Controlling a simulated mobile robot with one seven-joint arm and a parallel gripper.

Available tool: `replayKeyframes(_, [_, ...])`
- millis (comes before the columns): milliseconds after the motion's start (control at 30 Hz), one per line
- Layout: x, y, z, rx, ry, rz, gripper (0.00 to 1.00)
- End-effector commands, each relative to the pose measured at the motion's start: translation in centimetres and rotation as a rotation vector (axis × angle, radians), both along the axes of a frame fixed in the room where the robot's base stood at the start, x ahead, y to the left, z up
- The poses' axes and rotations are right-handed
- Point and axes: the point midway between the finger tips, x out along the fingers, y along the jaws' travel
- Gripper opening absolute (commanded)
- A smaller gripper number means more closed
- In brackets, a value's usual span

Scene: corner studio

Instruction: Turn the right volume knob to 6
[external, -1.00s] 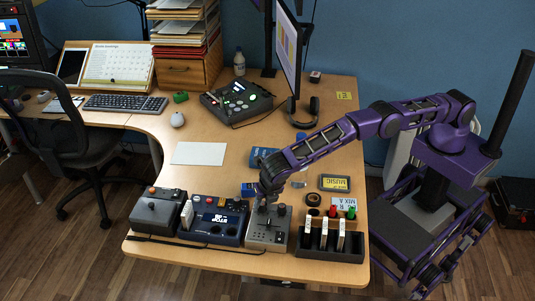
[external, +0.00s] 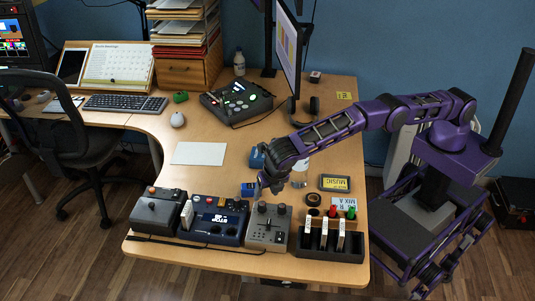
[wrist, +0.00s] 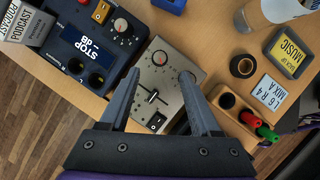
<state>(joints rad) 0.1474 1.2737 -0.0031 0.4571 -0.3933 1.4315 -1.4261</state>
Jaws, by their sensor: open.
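In the wrist view the left knob (wrist: 159,58) shows inside a dial scale. The right knob there is largely hidden at my right fingertip, and its setting cannot be read. A slider (wrist: 152,96) sits nearer. My gripper (wrist: 160,74) is open and empty above the box; in the external view my gripper (external: 273,187) hangs behind and above the knobs.
A dark blue device (external: 218,222) adjoins on the left. A dark organizer (external: 330,248) with upright cards stands right. A card (wrist: 270,94) reads "L 6 R 4 MIX A". A tape roll (wrist: 243,66), a "MUSIC" box (wrist: 288,54) and a clear cup (wrist: 258,14) lie behind.

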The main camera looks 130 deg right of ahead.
Motion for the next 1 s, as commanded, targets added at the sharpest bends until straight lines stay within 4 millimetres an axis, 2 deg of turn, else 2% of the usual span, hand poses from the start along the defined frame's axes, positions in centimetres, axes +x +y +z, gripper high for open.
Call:
replayKeyframes(33, [0.2, 0.6, 1.5, -0.001, -0.004, 0.002, 0.64])
replayKeyframes(100, [0.3, 1.2, 3.3, -0.001, -0.004, 0.002, 0.64])
replayKeyframes(300, [0.5, 2.9, 7.7, -0.001, -0.002, 0.001, 0.64])
replayKeyframes(600, [0.6, 3.7, 9.3, -0.001, 0.001, 0.000, 0.64])
replayKeyframes(1000, [0.6, 3.7, 9.3, 0.004, 0.000, -0.003, 0.64])
